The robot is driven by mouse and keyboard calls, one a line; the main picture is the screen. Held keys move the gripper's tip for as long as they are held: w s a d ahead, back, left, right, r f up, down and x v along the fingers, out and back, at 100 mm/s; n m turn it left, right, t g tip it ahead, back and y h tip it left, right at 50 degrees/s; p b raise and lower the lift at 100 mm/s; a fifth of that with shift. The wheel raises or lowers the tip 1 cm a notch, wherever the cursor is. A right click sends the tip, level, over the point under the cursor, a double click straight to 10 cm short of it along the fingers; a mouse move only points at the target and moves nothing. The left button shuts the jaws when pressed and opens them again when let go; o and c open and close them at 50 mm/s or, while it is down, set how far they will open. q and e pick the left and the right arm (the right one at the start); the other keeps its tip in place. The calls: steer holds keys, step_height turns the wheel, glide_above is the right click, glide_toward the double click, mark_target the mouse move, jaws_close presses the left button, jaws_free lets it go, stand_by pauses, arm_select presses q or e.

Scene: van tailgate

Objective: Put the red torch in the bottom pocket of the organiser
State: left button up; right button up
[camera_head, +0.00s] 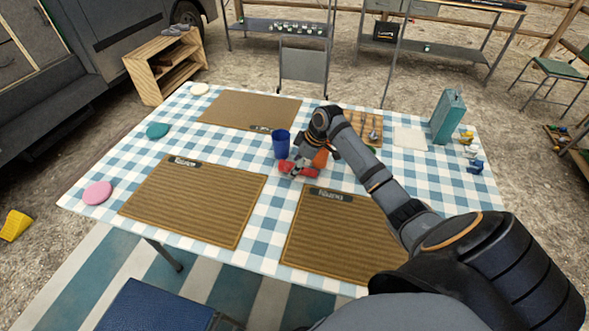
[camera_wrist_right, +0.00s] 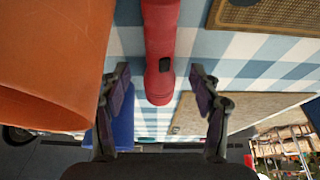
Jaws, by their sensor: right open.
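The red torch (camera_head: 287,167) lies on the checked tablecloth near the table's middle, partly hidden by my right gripper (camera_head: 297,168). In the right wrist view the torch (camera_wrist_right: 160,45) runs down from the top edge, and its near end lies between the two open fingers of my right gripper (camera_wrist_right: 160,90). The fingers do not visibly touch it. I cannot tell the height gap. My left gripper is not in view. I cannot pick out the organiser or its bottom pocket for sure.
A blue cup (camera_head: 281,144) and an orange cup (camera_head: 320,158) stand close to the gripper. Woven mats (camera_head: 195,200) cover much of the table (camera_head: 85,178). A tall teal box (camera_head: 448,116) stands at the right. A wooden rack (camera_head: 362,127) lies behind my arm.

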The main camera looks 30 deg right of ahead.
jaws_close()
stand_by(0.4)
steer(key=shift+r, duration=0.55)
steer(key=s+a+r+p, duration=0.1)
steer(key=s+a+r, duration=0.6)
steer(key=s+r, duration=0.5)
steer(key=shift+a+p, duration=0.2)
steer(key=shift+p, duration=0.1)
steer(key=shift+w, duration=0.15)
